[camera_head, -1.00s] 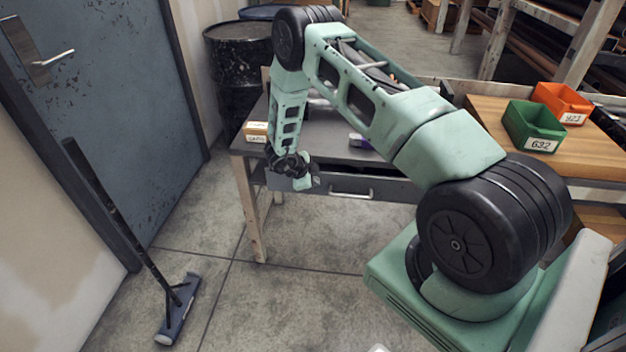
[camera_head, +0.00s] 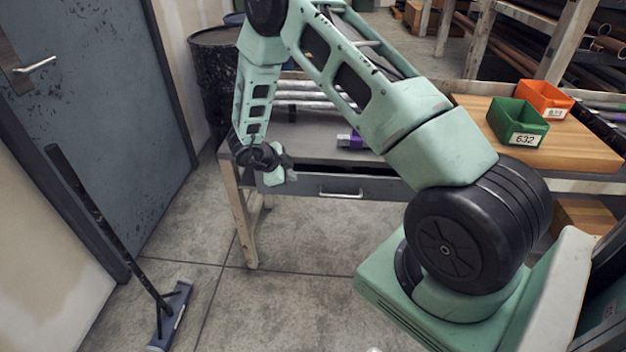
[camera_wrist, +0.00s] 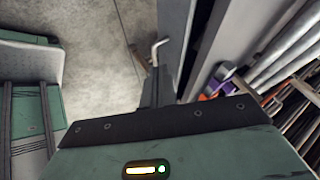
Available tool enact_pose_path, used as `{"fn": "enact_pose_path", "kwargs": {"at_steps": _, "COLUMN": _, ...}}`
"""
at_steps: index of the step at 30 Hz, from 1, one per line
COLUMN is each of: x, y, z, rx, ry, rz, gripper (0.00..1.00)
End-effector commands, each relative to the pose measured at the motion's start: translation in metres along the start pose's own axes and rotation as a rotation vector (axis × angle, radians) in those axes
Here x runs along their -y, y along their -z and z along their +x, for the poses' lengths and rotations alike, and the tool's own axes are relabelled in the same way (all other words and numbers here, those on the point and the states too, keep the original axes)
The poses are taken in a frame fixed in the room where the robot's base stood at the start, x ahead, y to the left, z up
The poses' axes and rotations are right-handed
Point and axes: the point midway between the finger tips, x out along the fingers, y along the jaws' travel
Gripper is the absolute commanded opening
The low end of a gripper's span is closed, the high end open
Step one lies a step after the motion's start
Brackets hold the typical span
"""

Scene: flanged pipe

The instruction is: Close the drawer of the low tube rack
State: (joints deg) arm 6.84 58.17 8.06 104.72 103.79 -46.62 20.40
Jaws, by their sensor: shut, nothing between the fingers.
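The low tube rack (camera_head: 310,148) is a grey table with light tubes on top. Its grey drawer (camera_head: 385,190) sticks out a little, with a dark gap between its front and the top. The bar handle (camera_head: 342,194) is on the drawer front; it also shows in the wrist view (camera_wrist: 158,44). My gripper (camera_head: 287,176) is shut and empty at the left end of the drawer front, left of the handle. Its dark fingers (camera_wrist: 155,92) point toward the drawer front in the wrist view. I cannot tell whether they touch it.
A purple object (camera_head: 350,140) lies on the rack top. A green bin (camera_head: 517,125) and an orange bin (camera_head: 545,98) stand on a wooden bench at right. A broom (camera_head: 170,315) stands at left by the blue door (camera_head: 90,110). The floor before the drawer is clear.

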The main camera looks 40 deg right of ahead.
Motion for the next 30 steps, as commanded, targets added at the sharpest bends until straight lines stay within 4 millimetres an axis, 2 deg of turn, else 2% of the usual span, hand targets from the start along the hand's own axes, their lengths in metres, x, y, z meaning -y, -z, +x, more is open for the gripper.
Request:
{"fn": "enact_pose_path", "kwargs": {"at_steps": 1, "x": -0.011, "y": -0.003, "z": 0.013, "rx": -0.022, "ry": 0.011, "rz": 0.005, "gripper": 0.0}}
{"fn": "enact_pose_path", "kwargs": {"at_steps": 6, "x": -0.041, "y": 0.004, "z": 0.055, "rx": -0.142, "ry": 0.09, "rz": 0.089, "gripper": 0.0}}
{"fn": "enact_pose_path", "kwargs": {"at_steps": 9, "x": -0.054, "y": 0.012, "z": 0.075, "rx": -0.217, "ry": 0.162, "rz": 0.16, "gripper": 0.0}}
{"fn": "enact_pose_path", "kwargs": {"at_steps": 15, "x": -0.072, "y": 0.031, "z": 0.104, "rx": -0.338, "ry": 0.335, "rz": 0.322, "gripper": 0.0}}
{"fn": "enact_pose_path", "kwargs": {"at_steps": 22, "x": -0.084, "y": 0.05, "z": 0.119, "rx": -0.421, "ry": 0.572, "rz": 0.533, "gripper": 0.0}}
{"fn": "enact_pose_path", "kwargs": {"at_steps": 30, "x": -0.092, "y": 0.068, "z": 0.114, "rx": -0.441, "ry": 0.784, "rz": 0.731, "gripper": 0.0}}
